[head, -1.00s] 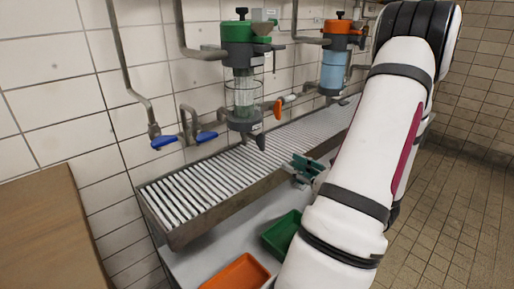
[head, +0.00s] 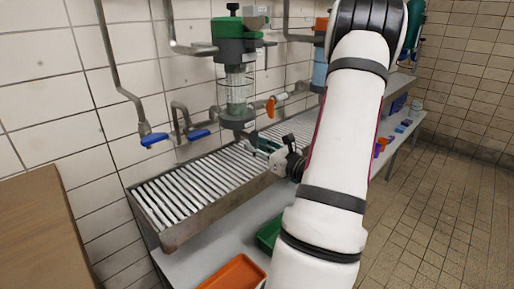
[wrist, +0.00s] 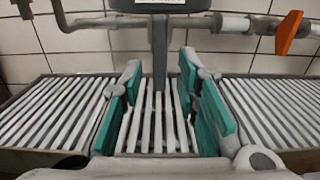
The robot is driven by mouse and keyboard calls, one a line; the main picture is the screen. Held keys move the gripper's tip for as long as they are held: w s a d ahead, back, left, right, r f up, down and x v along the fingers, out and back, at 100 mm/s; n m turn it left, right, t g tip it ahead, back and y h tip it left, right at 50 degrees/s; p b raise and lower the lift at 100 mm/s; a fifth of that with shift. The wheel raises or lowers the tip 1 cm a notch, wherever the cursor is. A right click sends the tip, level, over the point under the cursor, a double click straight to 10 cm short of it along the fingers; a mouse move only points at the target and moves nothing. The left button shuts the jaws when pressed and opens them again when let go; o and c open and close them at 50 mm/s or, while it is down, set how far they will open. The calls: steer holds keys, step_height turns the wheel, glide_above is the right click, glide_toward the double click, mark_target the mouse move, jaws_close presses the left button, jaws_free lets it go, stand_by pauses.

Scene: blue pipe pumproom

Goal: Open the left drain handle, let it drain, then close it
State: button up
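The left vessel has a green top (head: 235,47) and a clear glass cylinder (head: 237,88), fixed to the wall above the slatted trough. Its grey drain handle (wrist: 159,50) hangs down in the upper middle of the wrist view. In the head view the handle is small and partly hidden by my gripper (head: 266,148). My gripper (wrist: 161,108) is open, its two teal finger pads apart. The lower end of the handle shows in the gap between them, and I see no contact with either pad. I cannot tell how deep it lies between them.
The slatted trough (head: 166,240) lies below the vessel. An orange pipe handle (head: 270,107) is right of the vessel, also at upper right in the wrist view (wrist: 290,32). Blue handles (head: 154,139) are at left. Orange (head: 235,272) and green (head: 269,232) bins stand in front.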

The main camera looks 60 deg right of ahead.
jaws_close()
steer(key=m+p, duration=0.2)
steer(key=p, duration=0.1)
steer(key=shift+a+r+m, duration=0.15)
steer(key=shift+a+m, duration=0.15)
steer(key=m+p, duration=0.3)
steer(key=a+m+p, duration=0.1)
steer(key=m+p, duration=0.2)
steer(key=r+m+p, duration=0.1)
steer(key=m+p, duration=0.2)
steer(key=m, duration=0.1)
steer(key=shift+w+a+p, duration=0.1)
steer(key=shift+a+p, duration=0.05)
steer(key=shift+p, duration=0.2)
steer(key=m+p, duration=0.4)
steer(key=m, duration=0.1)
steer(key=shift+w+a+r, duration=0.1)
steer(key=shift+r, duration=0.3)
steer(key=shift+m+p, duration=0.3)
steer(key=shift+m, duration=0.1)
